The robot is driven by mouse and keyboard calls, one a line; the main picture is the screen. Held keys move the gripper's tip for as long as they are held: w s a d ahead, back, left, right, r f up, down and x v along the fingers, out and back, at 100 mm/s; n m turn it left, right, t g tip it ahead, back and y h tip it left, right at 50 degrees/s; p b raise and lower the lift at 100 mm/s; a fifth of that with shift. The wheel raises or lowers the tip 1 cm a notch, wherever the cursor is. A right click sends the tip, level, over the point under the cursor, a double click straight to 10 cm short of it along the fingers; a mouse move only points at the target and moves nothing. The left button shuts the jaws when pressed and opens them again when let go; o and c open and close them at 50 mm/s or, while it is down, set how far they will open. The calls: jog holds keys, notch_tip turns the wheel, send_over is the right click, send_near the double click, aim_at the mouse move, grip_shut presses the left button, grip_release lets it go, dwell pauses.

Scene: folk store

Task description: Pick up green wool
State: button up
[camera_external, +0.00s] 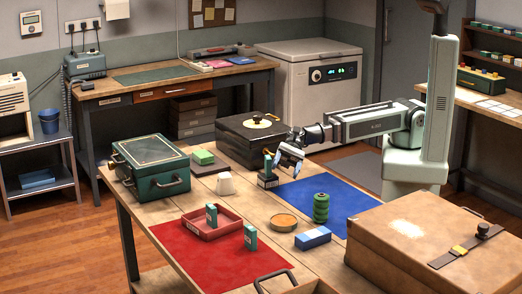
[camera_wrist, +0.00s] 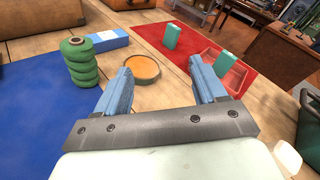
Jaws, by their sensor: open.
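The green wool (camera_external: 321,208) is an upright spool with several stacked bulging rings. It stands on the blue mat (camera_external: 325,190) near that mat's left edge. In the wrist view the green wool (camera_wrist: 80,64) is left of my left finger, apart from it. My gripper (camera_external: 288,160) is raised above the table behind the wool and to its left in the external view. In the wrist view my gripper (camera_wrist: 158,80) has its two blue fingers spread wide, with nothing held between them.
A round orange-topped tin (camera_external: 283,222) and a blue-and-white box (camera_external: 313,238) stand close to the wool. A red tray (camera_external: 211,226) and teal boxes (camera_external: 250,237) are on the red mat. A large brown case (camera_external: 410,245) fills the right front; a small dark stand (camera_external: 268,178) is beside my gripper.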

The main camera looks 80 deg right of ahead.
jog(key=s+a+g, duration=0.3)
jog(key=s+g, duration=0.4)
jog(key=s, duration=0.4)
send_near(322, 207)
jog(key=shift+s+a+f+y, duration=0.2)
jog(key=shift+s+f+y, duration=0.1)
jog(key=shift+s+f, duration=0.25)
jog(key=shift+a+f, duration=0.1)
jog(key=shift+f, duration=0.25)
jog(key=shift+x, duration=3.6)
jog(key=shift+r, duration=0.1)
jog(key=shift+c, duration=0.3)
jog(key=c, duration=0.8)
